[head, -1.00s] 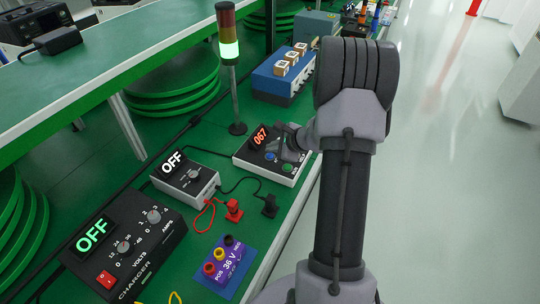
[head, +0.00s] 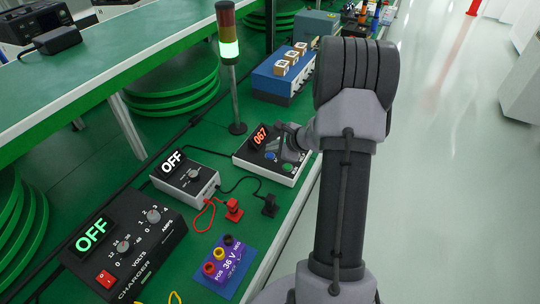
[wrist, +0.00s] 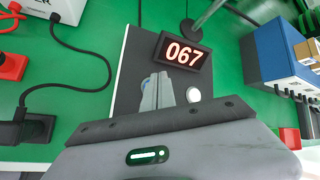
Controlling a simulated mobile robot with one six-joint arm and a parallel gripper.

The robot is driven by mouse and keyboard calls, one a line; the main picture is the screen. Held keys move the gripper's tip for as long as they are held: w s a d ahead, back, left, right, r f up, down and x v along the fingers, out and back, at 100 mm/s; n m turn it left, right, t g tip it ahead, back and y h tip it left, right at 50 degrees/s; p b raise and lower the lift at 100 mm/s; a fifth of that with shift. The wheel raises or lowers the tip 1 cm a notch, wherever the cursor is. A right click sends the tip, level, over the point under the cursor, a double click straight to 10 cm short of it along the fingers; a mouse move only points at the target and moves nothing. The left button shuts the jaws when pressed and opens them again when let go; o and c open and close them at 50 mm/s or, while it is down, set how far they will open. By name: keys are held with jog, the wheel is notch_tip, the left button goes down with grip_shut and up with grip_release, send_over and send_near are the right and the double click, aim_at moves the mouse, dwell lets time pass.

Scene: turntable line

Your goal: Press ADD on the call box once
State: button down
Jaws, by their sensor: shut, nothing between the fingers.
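The call box (head: 243,159) is a low box with a dark top on the green bench. Its red display (head: 260,136) reads 067, and so does the display in the wrist view (wrist: 185,51). A blue button (head: 270,156) and a green button (head: 287,167) show on its top. In the wrist view a white button (wrist: 193,95) lies right of my fingers, and the blue button (wrist: 146,83) is partly hidden behind them. I cannot read button labels. My gripper (wrist: 157,82) is shut and empty, over the box's button area. I cannot tell whether the tips touch anything.
A signal tower (head: 229,75) with its lowest segment lit stands behind the box. A blue case (head: 275,80) with small cubes is beyond it. A grey unit (head: 185,181) showing OFF, a charger (head: 122,250) and a purple terminal block (head: 226,262) stand nearer.

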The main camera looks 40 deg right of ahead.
aim_at(272, 156)
jog(key=shift+f+b, duration=0.35)
jog(key=shift+b, duration=0.1)
jog(key=shift+f+b, duration=0.4)
jog(key=shift+b, duration=0.1)
dwell(0.5)
jog(key=shift+r, duration=0.1)
jog(key=shift+r+p, duration=0.45)
jog(key=shift+r, duration=0.3)
notch_tip(272, 156, up, 5)
jog(key=p, duration=0.3)
jog(key=shift+p, duration=0.3)
dwell(0.4)
